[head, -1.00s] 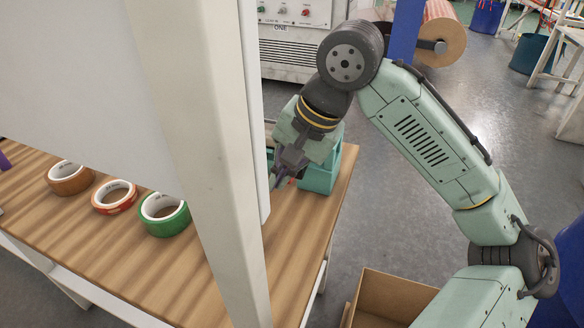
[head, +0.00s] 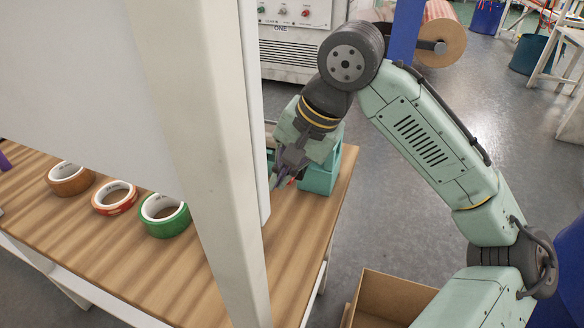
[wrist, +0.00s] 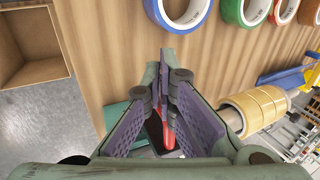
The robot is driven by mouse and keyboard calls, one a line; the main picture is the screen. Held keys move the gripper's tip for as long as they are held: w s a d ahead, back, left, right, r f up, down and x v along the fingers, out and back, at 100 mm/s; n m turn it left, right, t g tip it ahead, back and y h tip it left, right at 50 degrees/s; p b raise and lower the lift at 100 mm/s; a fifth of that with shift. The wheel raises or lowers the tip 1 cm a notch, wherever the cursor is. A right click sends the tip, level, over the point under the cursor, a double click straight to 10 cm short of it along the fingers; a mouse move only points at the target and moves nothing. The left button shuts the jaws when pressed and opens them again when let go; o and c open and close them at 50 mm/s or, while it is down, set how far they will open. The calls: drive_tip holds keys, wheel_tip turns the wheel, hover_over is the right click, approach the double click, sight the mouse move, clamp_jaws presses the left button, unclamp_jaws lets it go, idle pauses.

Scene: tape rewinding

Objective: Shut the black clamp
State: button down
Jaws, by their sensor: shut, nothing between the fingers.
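My gripper (head: 277,184) is low over the far end of the wooden table, beside a teal machine part (head: 320,179). In the wrist view my gripper (wrist: 167,54) has its purple-padded fingers together at the tips, with nothing held. A red part (wrist: 157,130) shows behind and below the fingers, and teal surface (wrist: 114,113) shows to their left.
A white post (head: 200,150) and panel (head: 90,80) block part of the head view. Tape rolls in green (head: 164,215), red-orange (head: 114,198) and orange (head: 70,179) stand on the table (head: 110,262). A yellow tape roll (wrist: 257,106) sits right of my fingers. An open cardboard box (head: 390,296) is below.

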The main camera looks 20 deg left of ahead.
drive_tip(key=w+r+p, duration=0.1)
drive_tip(key=w+p, duration=0.1)
drive_tip(key=w+r+p, duration=0.1)
drive_tip(key=w+p, duration=0.1)
drive_tip(key=w+r+p, duration=0.1)
drive_tip(key=w+r, duration=0.1)
drive_tip(key=shift+w+d+p, duration=0.15)
drive_tip(key=shift+w+p, duration=0.1)
drive_tip(key=shift+p, duration=0.15)
drive_tip(key=shift+w+r+p, duration=0.35)
drive_tip(key=shift+w+p, duration=0.2)
drive_tip(key=shift+w, duration=0.15)
drive_tip(key=shift+w+d+f, duration=0.1)
drive_tip(key=shift+w+f, duration=0.05)
drive_tip(key=shift+w, duration=1.6)
drive_tip(key=shift+w+d+f, duration=0.1)
drive_tip(key=shift+w, duration=1.65)
drive_tip(key=shift+w+f, duration=0.15)
drive_tip(key=shift+w, duration=1.6)
drive_tip(key=shift+w+d+f, duration=0.15)
drive_tip(key=shift+w+f, duration=0.35)
drive_tip(key=shift+w, duration=0.15)
wheel_tip(320, 180, up, 8)
drive_tip(key=shift+w, duration=0.25)
